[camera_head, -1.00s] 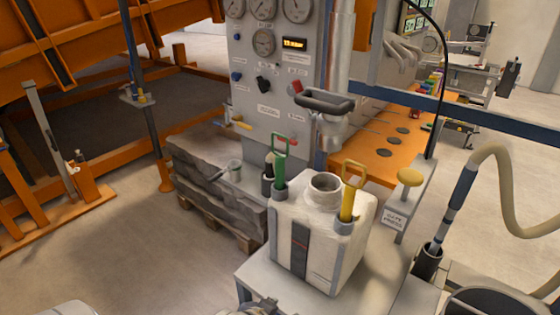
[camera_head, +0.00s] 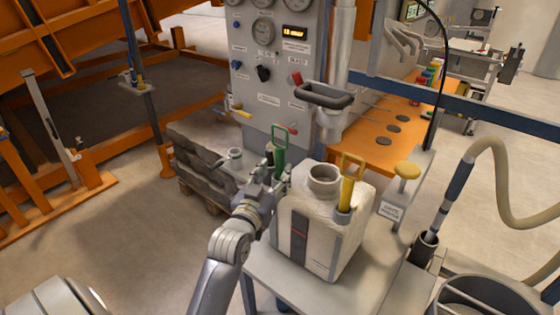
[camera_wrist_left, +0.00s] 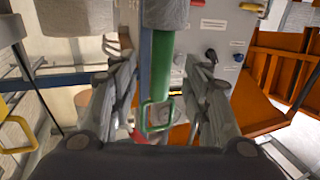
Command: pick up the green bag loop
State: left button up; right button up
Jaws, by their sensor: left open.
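The green bag loop (camera_head: 280,142) stands upright on a green stem at the back left corner of the white bag (camera_head: 300,225). My left gripper (camera_head: 272,170) is beside the lower part of the stem, coming from the front left. In the left wrist view the green loop (camera_wrist_left: 158,114) and its stem lie between the two spread fingers of the open gripper (camera_wrist_left: 161,70). No clear finger contact shows. Where the stem meets the bag is partly hidden by the gripper in the head view. My right gripper is not in view.
A yellow loop (camera_head: 347,180) stands on the bag's right side. The bag's round neck (camera_head: 323,177) is between the loops. A gauge panel (camera_head: 270,90) rises behind, with a dark handle (camera_head: 323,95) above the bag.

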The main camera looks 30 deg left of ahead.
aim_at(278, 165)
pick_arm(q)
jog(key=shift+w+r, duration=0.2)
jog(key=shift+w, duration=0.15)
jog(key=p+x, duration=0.2)
jog(key=x, duration=0.2)
jog(key=shift+a, duration=0.1)
jog(key=shift+w+f, duration=0.15)
jog(key=shift+w, duration=0.05)
jog(key=shift+s, duration=0.1)
jog(key=shift+c, duration=0.6)
grip_shut()
